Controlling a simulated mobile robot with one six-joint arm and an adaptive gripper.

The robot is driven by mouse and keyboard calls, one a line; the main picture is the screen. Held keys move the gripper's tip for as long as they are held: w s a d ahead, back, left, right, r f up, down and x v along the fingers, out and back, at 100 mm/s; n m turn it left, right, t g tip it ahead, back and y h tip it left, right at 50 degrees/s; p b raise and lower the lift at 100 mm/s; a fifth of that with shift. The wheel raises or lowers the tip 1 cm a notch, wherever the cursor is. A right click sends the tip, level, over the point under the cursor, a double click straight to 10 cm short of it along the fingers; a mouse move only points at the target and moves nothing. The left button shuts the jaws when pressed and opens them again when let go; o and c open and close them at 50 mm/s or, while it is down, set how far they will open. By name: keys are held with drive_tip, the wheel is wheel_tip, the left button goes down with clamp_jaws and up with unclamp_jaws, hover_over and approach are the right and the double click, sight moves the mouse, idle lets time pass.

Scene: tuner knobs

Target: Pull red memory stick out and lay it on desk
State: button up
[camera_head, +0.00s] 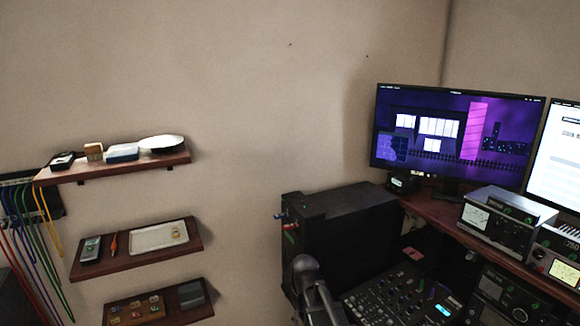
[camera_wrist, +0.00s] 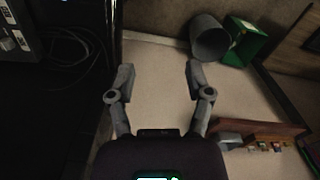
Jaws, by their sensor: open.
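A black computer tower (camera_head: 345,235) stands left of the monitor in the head view. Small coloured sticks jut from its front left edge; one looks red (camera_head: 291,227), with a blue one (camera_head: 280,217) above and a green one (camera_head: 289,238) below. The wooden desk (camera_head: 440,212) runs to the right of the tower. My gripper (camera_wrist: 160,78) is open and empty in the wrist view, with bare floor beyond its fingers. The memory stick is not recognisable in the wrist view. In the head view my arm is low, in front of the tower, and the fingers cannot be made out.
Wall shelves (camera_head: 135,262) with small items are at left, near hanging coloured cables (camera_head: 25,235). A mixer (camera_head: 395,295), monitor (camera_head: 455,140) and radio unit (camera_head: 505,220) crowd the right. The wrist view shows a grey bin (camera_wrist: 210,40) and green box (camera_wrist: 246,42).

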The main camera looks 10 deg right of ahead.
sight(290, 225)
drive_tip(key=w+r+n+p, duration=0.5)
drive_tip(key=w+r+p, duration=0.1)
drive_tip(key=r+p, duration=0.5)
drive_tip(key=w+r+n+p, duration=0.5)
drive_tip(key=w+r+p, duration=0.1)
drive_tip(key=r+p, duration=0.5)
drive_tip(key=w+r+n+p, duration=0.5)
drive_tip(key=w+r+p, duration=0.1)
drive_tip(key=r+p, duration=0.5)
wheel_tip(290, 225, up, 2)
drive_tip(key=shift+w+r+p, duration=0.1)
drive_tip(key=shift+w+p, duration=0.3)
wheel_tip(290, 225, down, 14)
drive_tip(key=b, duration=1.3)
drive_tip(key=shift+r+b, duration=0.1)
drive_tip(key=shift+b, duration=0.3)
clamp_jaws()
